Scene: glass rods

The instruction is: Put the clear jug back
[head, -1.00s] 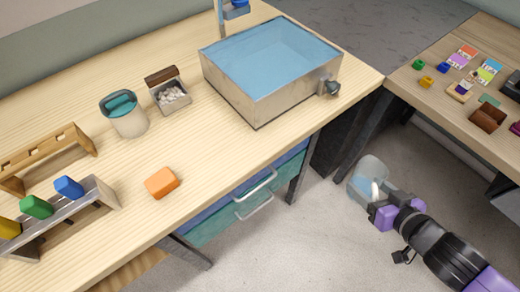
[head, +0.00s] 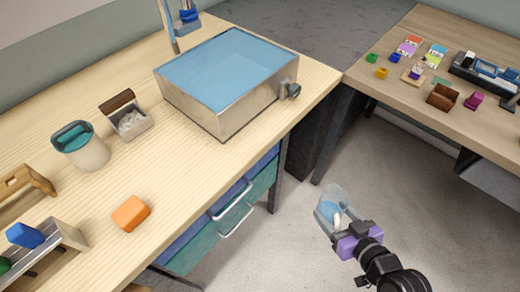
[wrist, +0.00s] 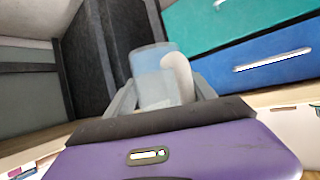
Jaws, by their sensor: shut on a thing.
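The clear jug (head: 331,205) is see-through and bluish with a pale handle. My gripper (head: 342,226) is shut on it and holds it off the worktop, over the floor gap in front of the drawers. In the wrist view the jug (wrist: 150,72) sits between the two fingers of my gripper (wrist: 165,98), with its white curved handle towards the right. It looks tilted in the head view. I cannot tell exactly which part the fingers clasp.
A water-filled metal basin (head: 225,118) with a knob stands on the light wooden worktop (head: 180,170). An orange block (head: 131,213), a teal-topped canister (head: 84,150) and a box of white pieces (head: 130,122) stand left of it. A second table (head: 440,110) holds small items.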

